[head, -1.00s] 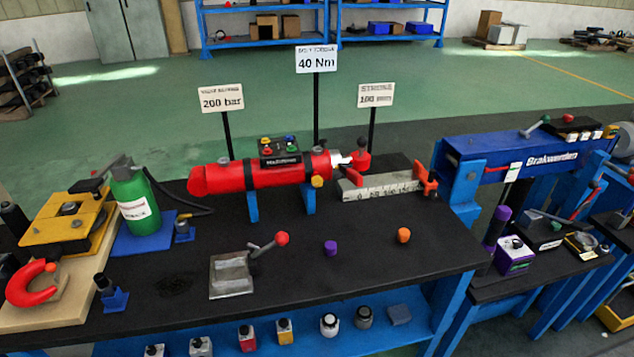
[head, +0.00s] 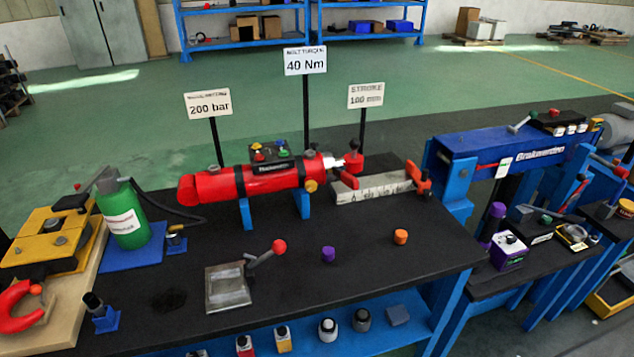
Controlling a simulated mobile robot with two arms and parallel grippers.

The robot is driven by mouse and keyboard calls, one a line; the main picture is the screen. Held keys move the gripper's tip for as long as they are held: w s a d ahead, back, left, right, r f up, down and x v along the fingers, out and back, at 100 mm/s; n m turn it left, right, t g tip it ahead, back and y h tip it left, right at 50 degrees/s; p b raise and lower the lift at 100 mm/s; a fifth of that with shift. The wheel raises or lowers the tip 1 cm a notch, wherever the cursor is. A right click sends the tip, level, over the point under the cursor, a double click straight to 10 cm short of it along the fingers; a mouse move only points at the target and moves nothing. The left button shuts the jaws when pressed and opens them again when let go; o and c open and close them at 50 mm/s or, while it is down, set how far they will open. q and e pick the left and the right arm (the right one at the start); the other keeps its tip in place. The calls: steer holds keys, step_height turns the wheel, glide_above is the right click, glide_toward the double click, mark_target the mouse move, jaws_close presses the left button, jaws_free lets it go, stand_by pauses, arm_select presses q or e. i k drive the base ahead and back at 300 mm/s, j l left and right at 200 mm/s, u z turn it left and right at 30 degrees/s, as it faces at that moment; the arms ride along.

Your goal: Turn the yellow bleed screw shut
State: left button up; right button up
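A small yellow knob (head: 311,186), which looks like the bleed screw, sits on the front lower side of the red cylinder (head: 250,182), near its right end. It is too small to tell whether it is open or shut. The cylinder lies on blue supports (head: 303,204) on the black bench (head: 370,275). Neither of my grippers shows in the head view.
A purple knob (head: 328,254), an orange knob (head: 400,237) and a metal plate with a red-ball lever (head: 228,287) stand in front of the cylinder. A green bottle (head: 124,217) is at left. Sign posts (head: 306,115) stand behind. Bench room around the knobs is clear.

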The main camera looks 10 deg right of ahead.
mark_target(310, 185)
steer(key=i+j+z, duration=0.25)
steer(key=j+z, duration=0.2)
steer(key=j, duration=0.25)
steer(key=i+j+z, duration=0.25)
steer(key=j+z, duration=0.2)
steer(key=j, duration=0.3)
